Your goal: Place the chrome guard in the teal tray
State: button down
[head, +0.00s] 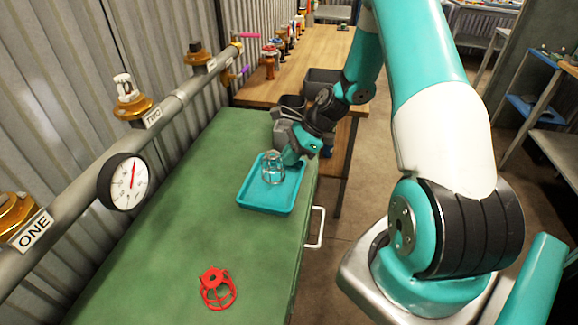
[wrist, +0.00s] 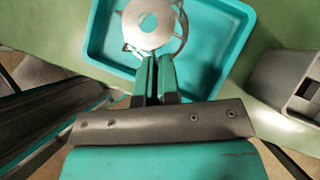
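The chrome guard (head: 273,167), a shiny wire cage with a round holed cap, is upright at the teal tray (head: 264,208), inside its outline. I cannot tell whether its lower ring touches the tray floor. In the wrist view the guard's cap (wrist: 147,24) is just beyond my fingertips, with the tray (wrist: 228,68) below. My gripper (head: 289,160) reaches in from the tray's upper right. Its fingers (wrist: 157,62) are close together at the cap's near edge and appear closed on the guard; the exact contact is hidden.
A red guard (head: 217,288) stands on the green bench (head: 180,225) nearer me. A pipe with a gauge (head: 123,182) and valves runs along the left wall. Dark bins (head: 320,80) stand on the wooden bench behind. The green top between the red guard and tray is clear.

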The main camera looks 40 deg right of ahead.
aim_at(285, 172)
jog(key=shift+f, duration=1.75)
jog(key=shift+f, duration=0.15)
jog(key=c, duration=1.3)
grip_release()
jog(key=shift+c, duration=0.2)
